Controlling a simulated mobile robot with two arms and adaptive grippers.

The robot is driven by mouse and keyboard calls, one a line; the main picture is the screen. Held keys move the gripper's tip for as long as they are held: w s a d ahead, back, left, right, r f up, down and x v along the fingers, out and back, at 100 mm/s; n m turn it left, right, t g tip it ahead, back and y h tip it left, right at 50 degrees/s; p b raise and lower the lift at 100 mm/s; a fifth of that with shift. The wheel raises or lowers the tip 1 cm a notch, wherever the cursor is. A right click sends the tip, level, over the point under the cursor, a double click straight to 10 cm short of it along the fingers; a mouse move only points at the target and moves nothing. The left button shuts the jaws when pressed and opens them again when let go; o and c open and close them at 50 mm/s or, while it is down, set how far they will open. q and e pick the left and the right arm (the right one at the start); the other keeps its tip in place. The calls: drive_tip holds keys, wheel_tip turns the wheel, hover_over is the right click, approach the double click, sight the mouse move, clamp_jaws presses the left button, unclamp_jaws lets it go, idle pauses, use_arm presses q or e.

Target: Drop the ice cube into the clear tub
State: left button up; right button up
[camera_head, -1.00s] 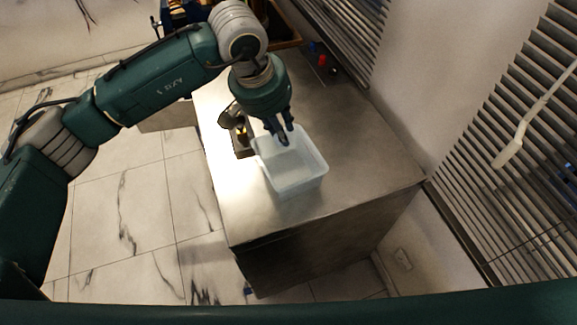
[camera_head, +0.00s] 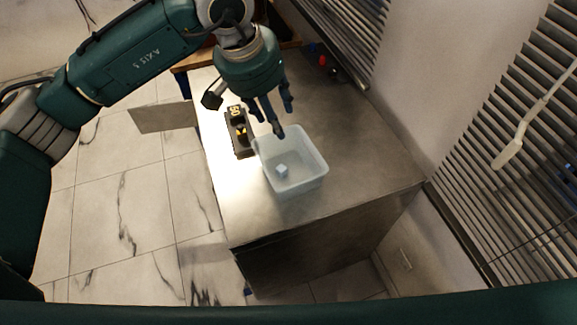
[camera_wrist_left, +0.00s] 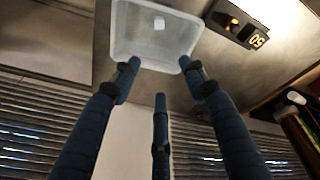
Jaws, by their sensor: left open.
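The clear tub (camera_head: 312,184) stands on the metal counter, open at the top. The small pale ice cube (camera_head: 282,170) is inside it, on its floor toward the left side. In the left wrist view the cube (camera_wrist_left: 159,23) shows inside the tub (camera_wrist_left: 140,45), and nothing is between my fingers. My left gripper (camera_head: 278,115) is open and empty, above the tub's far rim, with its fingers spread and pointing down. My right gripper is not in view.
The counter right of the tub is clear.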

use_arm(q)
drive_tip(key=v, duration=0.6)
drive_tip(key=shift+s, duration=0.1)
